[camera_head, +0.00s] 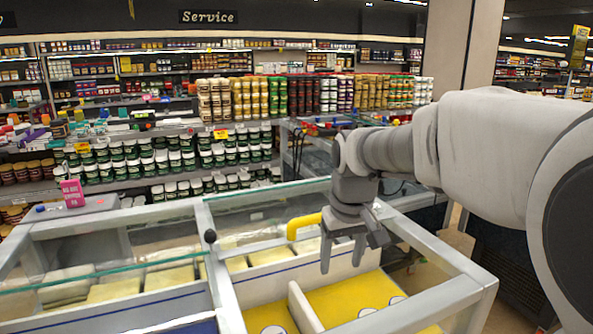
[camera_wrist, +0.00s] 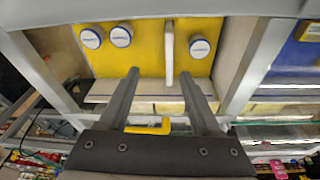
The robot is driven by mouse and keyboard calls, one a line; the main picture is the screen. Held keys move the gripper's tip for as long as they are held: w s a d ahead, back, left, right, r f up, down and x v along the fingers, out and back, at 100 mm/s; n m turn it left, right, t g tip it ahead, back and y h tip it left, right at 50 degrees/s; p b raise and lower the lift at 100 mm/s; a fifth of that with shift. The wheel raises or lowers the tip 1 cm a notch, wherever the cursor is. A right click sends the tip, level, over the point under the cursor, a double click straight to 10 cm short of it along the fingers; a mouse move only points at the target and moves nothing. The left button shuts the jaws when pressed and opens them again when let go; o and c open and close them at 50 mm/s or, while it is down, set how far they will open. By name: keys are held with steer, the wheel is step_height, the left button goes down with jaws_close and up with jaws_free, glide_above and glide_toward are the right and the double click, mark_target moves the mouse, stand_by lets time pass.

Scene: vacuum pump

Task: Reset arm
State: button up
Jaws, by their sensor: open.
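My gripper (camera_head: 343,257) hangs pointing down over the open display case (camera_head: 228,290), with its two fingers apart and nothing between them. In the wrist view, the open fingers (camera_wrist: 158,73) reach toward the yellow compartment floor (camera_wrist: 143,55). White round containers with blue labels lie there, two to the left (camera_wrist: 120,36) and one to the right (camera_wrist: 199,46) of a pale divider (camera_wrist: 169,52). My arm extends in from the right.
A yellow bent bar (camera_head: 303,226) rises at the case's inner edge, beside my gripper in the head view. The case's metal frame and glass border the compartment. Stocked shelves (camera_head: 130,155) stand behind. A pink box (camera_head: 73,193) sits at the left.

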steer(key=s+d+r+m+t+p, duration=0.1)
steer(key=s+d+r, duration=0.1)
steer(key=s, duration=0.8)
steer(key=s+d+r+m+t+p, duration=0.2)
steer(key=s+d, duration=0.1)
steer(key=s, duration=0.7)
steer(key=shift+s+d, duration=0.3)
steer(key=shift+d, duration=0.05)
